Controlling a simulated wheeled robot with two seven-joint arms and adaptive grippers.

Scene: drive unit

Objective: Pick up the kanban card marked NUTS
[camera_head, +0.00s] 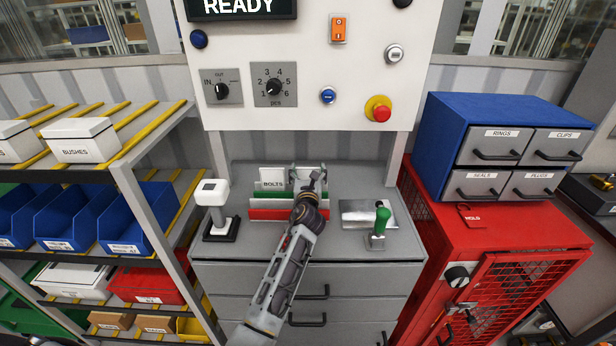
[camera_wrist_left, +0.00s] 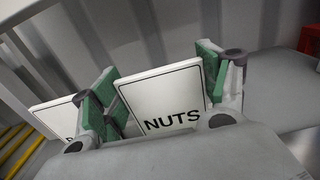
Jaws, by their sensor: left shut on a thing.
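The white kanban card marked NUTS (camera_wrist_left: 165,98) stands between the green-padded fingers of my left gripper (camera_wrist_left: 158,95) in the left wrist view, slightly tilted in that picture. The fingers are shut on its two side edges. In the head view my left gripper (camera_head: 309,182) is at the card rack on the grey cabinet top, and the arm hides part of the rack. A second card, marked BOLTS (camera_head: 271,184), stands to the left. It also shows partly in the left wrist view (camera_wrist_left: 55,114). I cannot tell whether the NUTS card's lower edge is clear of the rack.
The rack has a red front strip (camera_head: 266,214). A white-topped device (camera_head: 212,193) stands left of it. A metal plate (camera_head: 360,212) and a green-handled lever (camera_head: 381,220) are to the right. A control panel (camera_head: 300,110) rises behind.

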